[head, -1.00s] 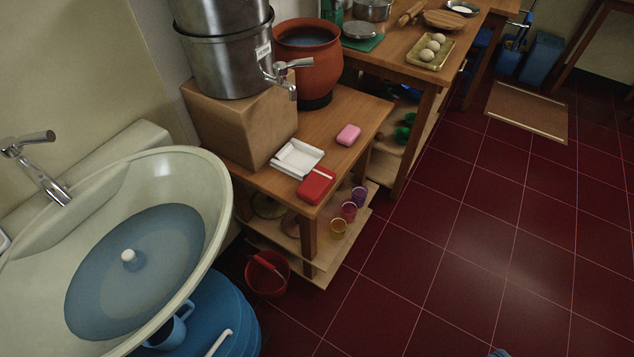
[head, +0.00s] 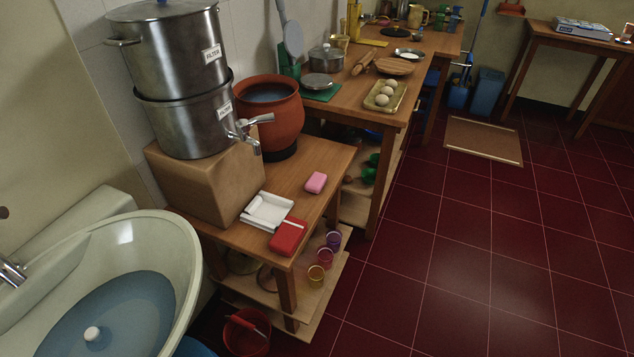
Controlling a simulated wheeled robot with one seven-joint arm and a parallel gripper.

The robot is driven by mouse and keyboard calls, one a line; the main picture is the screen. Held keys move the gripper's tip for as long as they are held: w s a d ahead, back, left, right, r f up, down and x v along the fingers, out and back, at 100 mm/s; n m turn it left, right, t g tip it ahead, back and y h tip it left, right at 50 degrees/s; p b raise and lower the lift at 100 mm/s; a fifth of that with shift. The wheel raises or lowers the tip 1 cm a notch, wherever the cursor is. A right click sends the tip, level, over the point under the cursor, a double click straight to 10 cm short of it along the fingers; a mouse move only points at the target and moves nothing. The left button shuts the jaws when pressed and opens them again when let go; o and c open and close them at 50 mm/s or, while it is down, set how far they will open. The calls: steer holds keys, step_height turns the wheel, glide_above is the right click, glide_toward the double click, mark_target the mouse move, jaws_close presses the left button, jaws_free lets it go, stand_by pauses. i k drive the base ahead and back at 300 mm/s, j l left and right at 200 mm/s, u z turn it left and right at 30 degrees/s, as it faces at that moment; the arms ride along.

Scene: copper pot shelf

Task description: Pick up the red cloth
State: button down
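I cannot make out anything that is clearly a red cloth. A small red block-like item (head: 288,237) lies at the front edge of the low wooden table (head: 330,160), next to a white tray (head: 267,211); I cannot tell whether it is folded cloth or a box. Another small red item (head: 510,8) is at the far wall, cut by the top edge and too small to identify. My gripper is not in view.
A basin with water (head: 180,240) stands at the left. A red bucket (head: 247,335) is on the floor. The tiled floor (head: 460,260) at the right is open.

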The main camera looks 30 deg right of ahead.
mark_target(289, 234)
steer(key=i+u, duration=0.35)
steer(key=i+l+u, duration=0.15)
steer(key=i+u, duration=0.2)
steer(key=i+l+u, duration=0.2)
steer(key=u, duration=0.15)
steer(key=i, duration=0.15)
